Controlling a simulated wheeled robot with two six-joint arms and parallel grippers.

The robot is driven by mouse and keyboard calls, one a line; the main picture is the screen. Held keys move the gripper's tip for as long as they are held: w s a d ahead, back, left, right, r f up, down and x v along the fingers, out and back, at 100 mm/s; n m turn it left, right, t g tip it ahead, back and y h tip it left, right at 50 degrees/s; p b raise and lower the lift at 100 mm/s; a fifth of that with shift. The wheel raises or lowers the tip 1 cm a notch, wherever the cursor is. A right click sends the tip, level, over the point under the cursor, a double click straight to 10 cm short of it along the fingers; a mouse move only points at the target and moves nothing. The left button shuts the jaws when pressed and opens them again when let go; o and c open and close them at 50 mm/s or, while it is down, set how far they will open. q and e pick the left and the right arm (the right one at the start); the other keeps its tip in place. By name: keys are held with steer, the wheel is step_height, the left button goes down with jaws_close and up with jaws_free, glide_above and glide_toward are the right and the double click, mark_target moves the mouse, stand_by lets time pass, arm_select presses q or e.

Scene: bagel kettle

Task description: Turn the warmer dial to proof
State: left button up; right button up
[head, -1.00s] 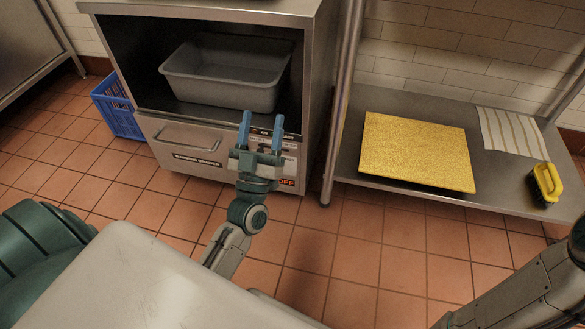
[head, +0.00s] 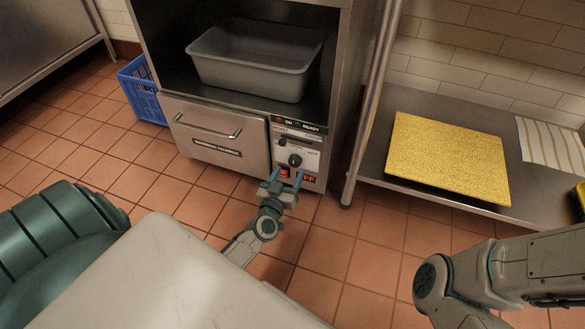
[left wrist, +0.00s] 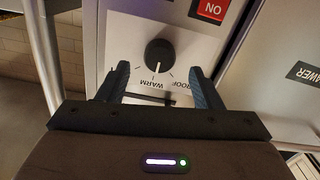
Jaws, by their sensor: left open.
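The warmer's control panel (head: 312,160) is on the right of the warmer front, with a round black dial (head: 295,160). In the left wrist view the dial (left wrist: 158,52) appears upside down, with the label WARM below it and part of PROOF to the lower right. My left gripper (head: 287,175) is open and empty in front of the panel, just below the dial in the head view. In the wrist view its fingers stand either side of the dial's line, apart from it. My right gripper is out of view.
A warming drawer (head: 213,135) with a bar handle is left of the panel. Lit red switches (head: 308,178) are below the dial. A grey tub (head: 255,65) sits in the bay above. A steel table (head: 375,165) with a yellow board (head: 447,160) stands to the right.

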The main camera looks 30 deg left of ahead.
mark_target(293, 164)
arm_select(q)
steer(key=shift+b+x, duration=0.4)
steer(key=shift+x, duration=1.75)
steer(key=c, duration=1)
steer(key=n+p, duration=0.1)
steer(key=n, duration=0.3)
steer(key=n+p, duration=0.1)
steer(key=n, duration=0.5)
